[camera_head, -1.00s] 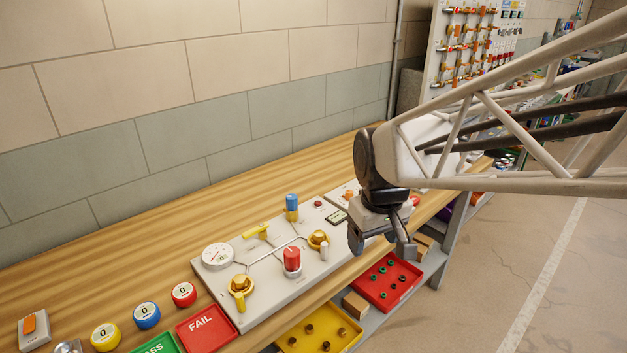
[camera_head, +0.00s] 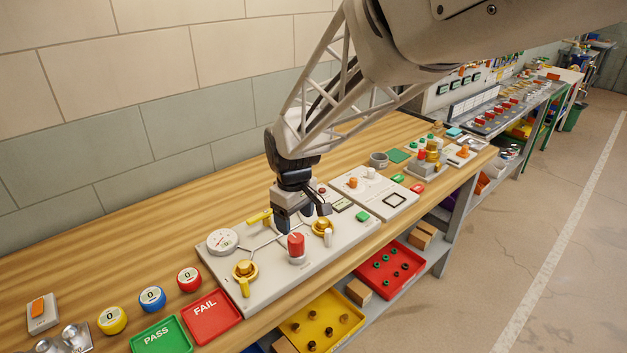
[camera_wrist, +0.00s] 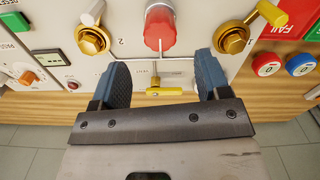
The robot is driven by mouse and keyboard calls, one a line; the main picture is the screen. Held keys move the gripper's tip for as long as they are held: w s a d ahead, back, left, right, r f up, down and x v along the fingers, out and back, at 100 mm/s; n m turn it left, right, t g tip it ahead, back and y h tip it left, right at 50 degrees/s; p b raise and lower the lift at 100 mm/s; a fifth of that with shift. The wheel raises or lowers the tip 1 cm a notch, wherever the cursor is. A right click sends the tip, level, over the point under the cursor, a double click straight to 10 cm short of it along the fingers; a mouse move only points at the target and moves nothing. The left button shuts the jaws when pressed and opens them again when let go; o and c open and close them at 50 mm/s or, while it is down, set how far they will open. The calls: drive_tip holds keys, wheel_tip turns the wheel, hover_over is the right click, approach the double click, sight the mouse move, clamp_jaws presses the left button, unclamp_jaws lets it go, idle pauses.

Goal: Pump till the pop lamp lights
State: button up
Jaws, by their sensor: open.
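The grey test panel (camera_head: 262,290) carries a round gauge (camera_head: 222,241), two gold valves (camera_head: 245,271) (camera_head: 322,226), a yellow lever (camera_head: 258,216) and a red knob (camera_head: 296,244) on a pale base. A small dark red dome (camera_head: 322,189), possibly the lamp, sits by the display (camera_head: 342,204); it looks unlit. My gripper (camera_head: 306,220) points down over the panel's rear middle, behind the red knob. In the wrist view its blue-padded fingers (camera_wrist: 163,82) are apart and empty, with the yellow lever (camera_wrist: 168,91) showing between them; contact is unclear. The red knob (camera_wrist: 160,28) lies beyond them.
Red (camera_head: 188,279), blue (camera_head: 152,298) and yellow (camera_head: 112,320) counters and PASS (camera_head: 160,337) and FAIL (camera_head: 212,316) trays lie left. Another panel (camera_head: 372,192) stands right. Yellow (camera_head: 322,320) and red (camera_head: 388,268) parts trays sit below. The bench behind the left counters is clear.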

sight(296, 237)
drive_tip(key=shift+f, duration=0.1)
idle(0.3)
drive_tip(key=shift+f, duration=3.85)
drive_tip(key=c, duration=0.9)
